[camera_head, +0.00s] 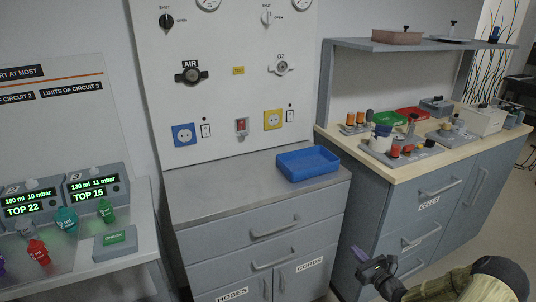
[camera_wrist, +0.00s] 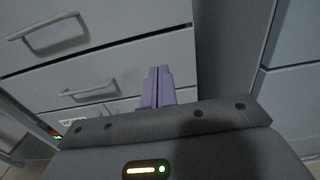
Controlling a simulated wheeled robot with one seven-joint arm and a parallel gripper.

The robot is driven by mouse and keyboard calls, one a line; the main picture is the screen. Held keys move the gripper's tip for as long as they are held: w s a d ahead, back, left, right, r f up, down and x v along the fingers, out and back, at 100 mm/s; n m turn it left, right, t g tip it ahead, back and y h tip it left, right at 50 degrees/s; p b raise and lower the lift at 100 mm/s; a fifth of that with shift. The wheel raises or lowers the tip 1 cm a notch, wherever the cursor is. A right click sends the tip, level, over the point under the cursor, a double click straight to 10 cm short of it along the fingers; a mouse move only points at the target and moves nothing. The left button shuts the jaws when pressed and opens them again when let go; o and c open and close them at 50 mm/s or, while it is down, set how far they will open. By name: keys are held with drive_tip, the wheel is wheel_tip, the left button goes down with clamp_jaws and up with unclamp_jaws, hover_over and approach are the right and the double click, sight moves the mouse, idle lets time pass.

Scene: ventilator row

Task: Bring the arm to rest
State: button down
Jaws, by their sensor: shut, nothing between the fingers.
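My gripper (camera_head: 362,256) shows at the lower right of the head view, in front of the grey cabinets, with my arm reaching in from the bottom right corner. In the wrist view its two purple fingers (camera_wrist: 157,86) stand side by side and pressed together, with nothing between them. The gripper is held in the air before the drawer fronts. I cannot tell how far it is from them.
A blue tray (camera_head: 308,178) lies on the metal-topped cabinet (camera_head: 225,188). The bench (camera_head: 400,175) at right carries several small parts. Ventilator displays (camera_head: 97,187) stand at left. Drawer handles (camera_head: 275,227) stick out in front.

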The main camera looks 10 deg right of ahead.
drive_tip(key=s+a+r+n+g+y, duration=0.1)
drive_tip(key=a+r+n+g+y, duration=0.1)
drive_tip(key=a+n+g+y, duration=0.5)
drive_tip(key=s+a+r+n+g, duration=0.15)
drive_tip(key=a+n, duration=0.35)
drive_tip(key=a, duration=0.7)
drive_tip(key=s+a+r+n+g+h, duration=0.6)
drive_tip(key=s+a+n+g, duration=0.3)
drive_tip(key=s+n, duration=0.35)
drive_tip(key=s+r+n+h+p, duration=0.1)
drive_tip(key=r+n+p, duration=0.2)
drive_tip(key=r+p, duration=0.5)
drive_tip(key=s+a+r+n+t+h+p, duration=0.1)
drive_tip(key=r+n+h+p, duration=0.1)
drive_tip(key=r+p, duration=0.7)
drive_tip(key=s+r+n+t+h+p, duration=0.1)
drive_tip(key=r+n+p, duration=0.3)
drive_tip(key=r+p, duration=0.4)
wheel_tip(320, 180, up, 8)
drive_tip(key=shift+s+a+f+h, duration=0.2)
drive_tip(key=shift+s+h, duration=0.2)
drive_tip(key=shift+s, duration=0.2)
drive_tip(key=shift+f+t, duration=0.1)
drive_tip(key=shift+t, duration=0.15)
